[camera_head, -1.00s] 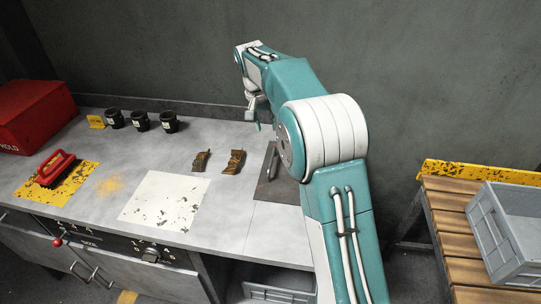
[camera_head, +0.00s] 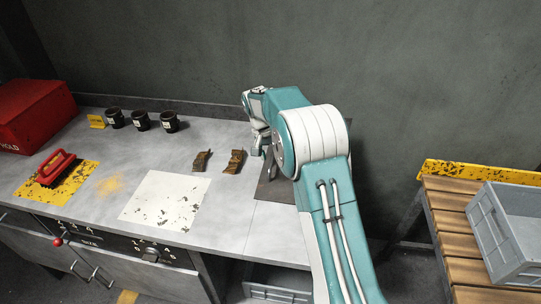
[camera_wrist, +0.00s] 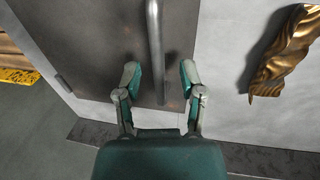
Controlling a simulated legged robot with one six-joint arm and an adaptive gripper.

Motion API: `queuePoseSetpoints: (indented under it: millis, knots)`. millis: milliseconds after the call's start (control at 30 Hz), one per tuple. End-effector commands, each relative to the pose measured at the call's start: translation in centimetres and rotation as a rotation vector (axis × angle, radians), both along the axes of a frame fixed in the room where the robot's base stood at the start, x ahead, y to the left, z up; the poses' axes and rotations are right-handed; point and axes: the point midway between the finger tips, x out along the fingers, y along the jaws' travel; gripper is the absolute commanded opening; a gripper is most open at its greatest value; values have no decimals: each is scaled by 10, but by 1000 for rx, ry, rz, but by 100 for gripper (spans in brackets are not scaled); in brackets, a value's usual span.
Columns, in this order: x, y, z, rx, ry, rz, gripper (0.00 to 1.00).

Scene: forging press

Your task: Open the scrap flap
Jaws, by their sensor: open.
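The scrap flap (camera_head: 277,187) is a dark plate set in the right end of the grey worktop, partly hidden behind my arm. In the wrist view, the flap (camera_wrist: 100,50) fills the upper left, with a hinge at its left edge. Its grey bar handle (camera_wrist: 155,45) runs down the picture and ends between my fingers. My gripper (camera_wrist: 160,80) is open, one finger on each side of the handle, with a gap to both. In the head view, my gripper (camera_head: 262,145) is over the flap and mostly hidden by my arm.
Two brown forged pieces (camera_head: 202,161) (camera_head: 235,161) lie left of the flap; one shows in the wrist view (camera_wrist: 285,50). A slatted bench (camera_head: 452,220) with a grey crate (camera_head: 505,230) is at right.

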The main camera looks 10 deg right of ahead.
Motion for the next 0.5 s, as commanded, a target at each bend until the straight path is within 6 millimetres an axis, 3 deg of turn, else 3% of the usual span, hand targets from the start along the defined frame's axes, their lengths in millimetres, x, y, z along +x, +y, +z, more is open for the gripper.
queuePoseSetpoints:
  millis: [267, 300, 400, 500]
  knots:
    - [0, -1, -3, 0, 0, 0, 51]
    - [0, 0, -3, 0, 0, 0, 42]
    - [0, 0, -3, 0, 0, 0, 0]
    - [0, 0, -3, 0, 0, 0, 0]
